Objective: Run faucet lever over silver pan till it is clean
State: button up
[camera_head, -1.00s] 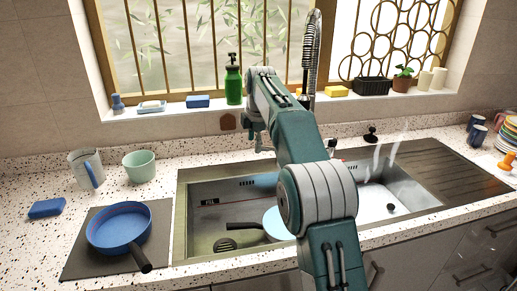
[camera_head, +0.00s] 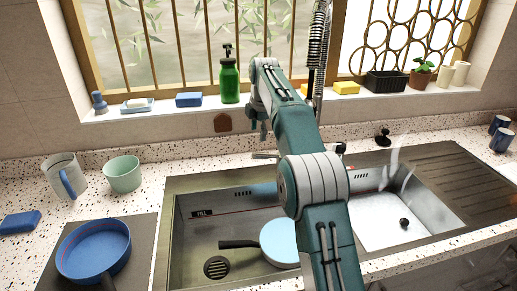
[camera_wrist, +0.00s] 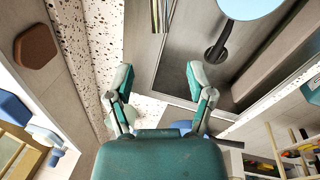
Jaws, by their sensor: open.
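A round pan (camera_head: 280,243) with a pale surface and dark handle lies in the left sink basin, partly behind my arm. It also shows at the top of the wrist view (camera_wrist: 248,6). The faucet's coiled spout (camera_head: 318,50) rises behind my arm. A small metal bar (camera_head: 265,155) beside my arm may be the lever; I cannot tell. My gripper (camera_wrist: 160,84) is open and empty, fingers apart. In the head view my gripper (camera_head: 258,125) is above the counter behind the left basin, apart from the pan.
A blue pan (camera_head: 93,250) sits on a dark mat at left. A mug (camera_head: 63,177), green cup (camera_head: 122,174) and blue sponge (camera_head: 19,222) stand near it. The right basin (camera_head: 385,225) holds whitish water or foam. A green bottle (camera_head: 229,82) stands on the sill.

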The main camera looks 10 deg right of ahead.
aim_at(255, 155)
jog(key=f, duration=0.3)
jog(key=w+f, duration=0.1)
jog(key=f, duration=0.3)
jog(key=w+f, duration=0.1)
jog(key=f, duration=0.2)
jog(key=shift+a+f, duration=0.15)
jog(key=shift+f, duration=0.15)
jog(key=shift+a, duration=0.15)
